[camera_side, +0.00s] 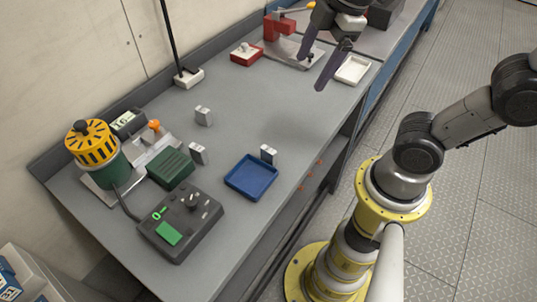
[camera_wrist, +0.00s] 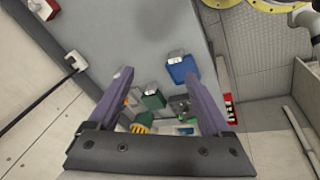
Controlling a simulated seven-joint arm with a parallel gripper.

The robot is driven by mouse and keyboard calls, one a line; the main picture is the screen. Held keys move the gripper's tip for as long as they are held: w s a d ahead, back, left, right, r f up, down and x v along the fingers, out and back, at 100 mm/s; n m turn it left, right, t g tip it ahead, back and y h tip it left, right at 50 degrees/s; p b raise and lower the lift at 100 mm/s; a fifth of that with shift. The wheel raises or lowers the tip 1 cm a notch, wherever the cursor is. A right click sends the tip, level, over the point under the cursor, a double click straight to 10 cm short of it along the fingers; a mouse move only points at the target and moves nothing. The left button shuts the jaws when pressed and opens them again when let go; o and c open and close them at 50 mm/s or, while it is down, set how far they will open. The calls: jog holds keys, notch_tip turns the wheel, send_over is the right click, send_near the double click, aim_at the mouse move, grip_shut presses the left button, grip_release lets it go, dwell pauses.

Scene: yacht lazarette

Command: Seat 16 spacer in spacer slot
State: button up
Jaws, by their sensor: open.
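Three small silver-grey blocks stand on the grey bench in the side view: one mid-bench (camera_side: 203,115), one beside the green ribbed box (camera_side: 198,153), and one at the blue tray's far right corner (camera_side: 268,155). I cannot read any marking, so I cannot tell which is the 16 spacer. No slot can be identified for certain; a dark control box (camera_side: 181,222) has small raised parts on top. My gripper (camera_side: 311,72) is open and empty, high over the bench's far end. Its two purple fingers are spread in the wrist view (camera_wrist: 158,78).
A blue tray (camera_side: 250,178), green ribbed box (camera_side: 171,169) and yellow-topped green machine (camera_side: 97,153) occupy the near bench. A pole base (camera_side: 189,77) stands at the back. A red tray (camera_side: 246,54), red fixture (camera_side: 281,27) and white tray (camera_side: 352,69) are at the far end. Mid-bench is mostly clear.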

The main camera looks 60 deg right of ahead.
jog(key=w+a+f+n+g, duration=0.2)
jog(key=w+a+n, duration=0.2)
jog(key=w, duration=0.1)
jog(key=n+g, duration=0.1)
jog(key=n, duration=0.1)
send_over(269, 149)
jog(key=f, duration=1.2)
jog(key=shift+w+a+f, duration=0.1)
jog(key=shift+w+a, duration=0.2)
jog(key=shift+w, duration=0.05)
jog(key=shift+s+d+f, duration=0.1)
jog(key=shift+s+f, duration=0.1)
jog(key=shift+f, duration=1.25)
jog(key=shift+s+d+f, duration=0.1)
jog(key=shift+s+f, duration=0.05)
jog(key=shift+f, duration=1.25)
grip_shut()
